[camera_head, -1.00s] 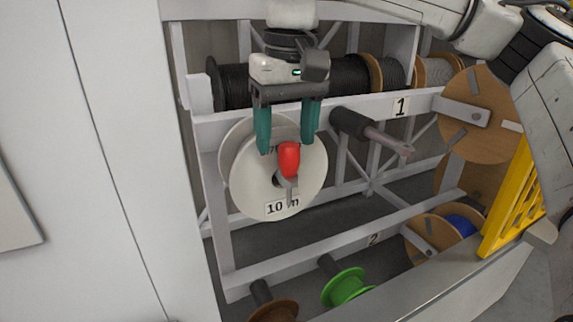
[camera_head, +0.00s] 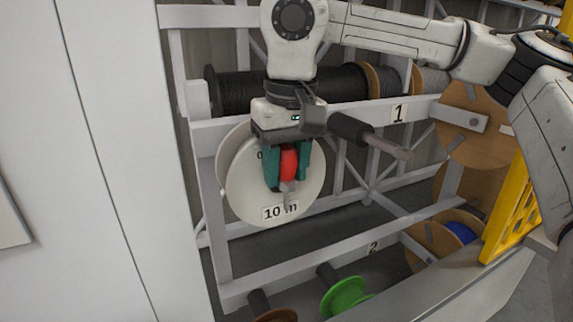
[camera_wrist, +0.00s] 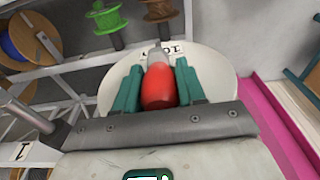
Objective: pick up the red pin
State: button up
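The red pin (camera_head: 288,166) has a rounded red grip and a grey metal end. It sits at the middle of a white reel (camera_head: 245,190) labelled "10 m". My gripper (camera_head: 288,172) has its two green fingers on either side of the red grip, closed in against it. In the wrist view, the red pin (camera_wrist: 158,88) lies between the fingers (camera_wrist: 158,84), with its grey end toward the white reel (camera_wrist: 222,75). The fingers hide part of the grip's sides and the reel's hub.
A rack beam (camera_head: 350,119) marked 1 runs behind my gripper, with a dark-handled peg (camera_head: 360,133) close on its right. Black cable reels (camera_head: 245,92) are above. A green reel (camera_head: 345,297) and a brown reel (camera_head: 275,314) are below. A white panel (camera_head: 110,160) stands left.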

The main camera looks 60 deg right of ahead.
jog(key=c, duration=0.6)
jog(key=shift+r, duration=0.1)
notch_tip(320, 180, up, 10)
jog(key=shift+f+p, duration=0.1)
jog(key=shift+p, duration=1.1)
